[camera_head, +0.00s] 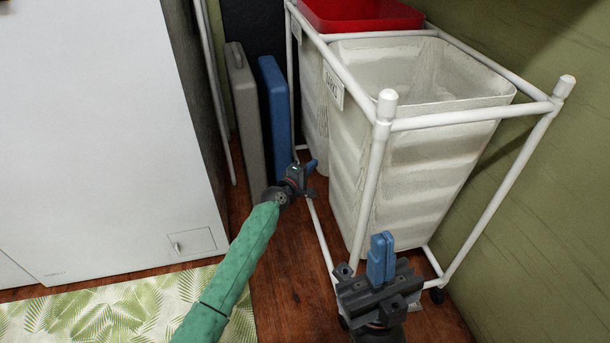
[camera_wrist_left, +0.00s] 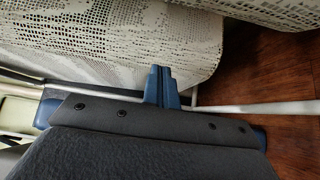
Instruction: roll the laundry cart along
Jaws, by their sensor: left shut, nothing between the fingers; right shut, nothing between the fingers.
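The laundry cart has a white tube frame (camera_head: 376,170) on small dark casters. It holds a white bin (camera_head: 420,150) at the near end and a red bin (camera_head: 350,24) behind it. My left gripper (camera_head: 311,166) is shut and empty, low beside the cart's left side. In the left wrist view its blue fingers (camera_wrist_left: 162,85) are together, close to a white bin (camera_wrist_left: 110,50) and a white tube (camera_wrist_left: 270,109); I cannot tell whether they touch. My right gripper (camera_head: 381,258) is shut and empty, in front of the near end, hiding part of the lower frame.
A large white appliance (camera_head: 100,130) stands on the left. A grey case (camera_head: 243,110) and a blue case (camera_head: 276,110) stand between it and the cart. A green wall (camera_head: 560,200) runs close along the cart's right side. A leaf-patterned mat (camera_head: 110,312) lies on the wooden floor.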

